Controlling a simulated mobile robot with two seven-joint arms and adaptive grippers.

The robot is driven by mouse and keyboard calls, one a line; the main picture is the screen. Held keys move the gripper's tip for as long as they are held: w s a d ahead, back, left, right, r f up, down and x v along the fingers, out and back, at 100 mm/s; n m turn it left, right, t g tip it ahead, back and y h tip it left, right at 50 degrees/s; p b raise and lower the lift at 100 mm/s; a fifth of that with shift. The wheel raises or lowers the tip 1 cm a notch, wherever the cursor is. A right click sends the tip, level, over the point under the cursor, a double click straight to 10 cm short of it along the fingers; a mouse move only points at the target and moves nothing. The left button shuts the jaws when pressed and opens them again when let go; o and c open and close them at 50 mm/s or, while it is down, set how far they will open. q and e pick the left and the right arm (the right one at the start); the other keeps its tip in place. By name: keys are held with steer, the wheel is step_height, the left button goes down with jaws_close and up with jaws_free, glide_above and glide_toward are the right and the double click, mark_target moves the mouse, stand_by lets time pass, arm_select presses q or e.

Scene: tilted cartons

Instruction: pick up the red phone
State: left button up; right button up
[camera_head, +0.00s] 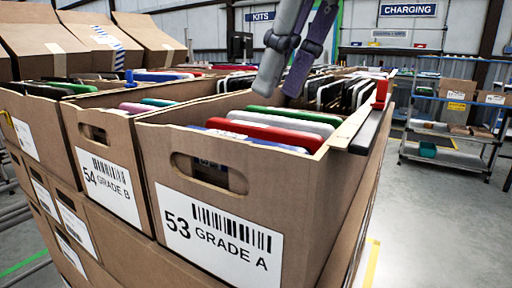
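The red phone (262,132) stands on edge in the front carton labelled 53 GRADE A (335,165). Its upper edge shows; its lower part is hidden by the carton wall and the neighbouring phones. A white phone (285,119) is just behind it, and a blue one (240,136) is in front. My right gripper (282,94) comes down from the top over the carton, above and behind the red phone. Its two fingers are apart with nothing seen between them, and the tips are near the dark phones farther back. My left gripper is not in view.
A green phone (296,114) stands behind the white one. Carton 54 GRADE B (80,134) adjoins on the left. Open floor and a shelf rack (447,132) lie right.

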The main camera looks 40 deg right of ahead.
mark_target(260, 126)
steer(key=x, duration=0.5)
steer(key=shift+s+f, duration=0.1)
steer(key=shift+s, duration=0.05)
jaws_close()
step_height(260, 126, up, 10)
steer(key=p, duration=0.1)
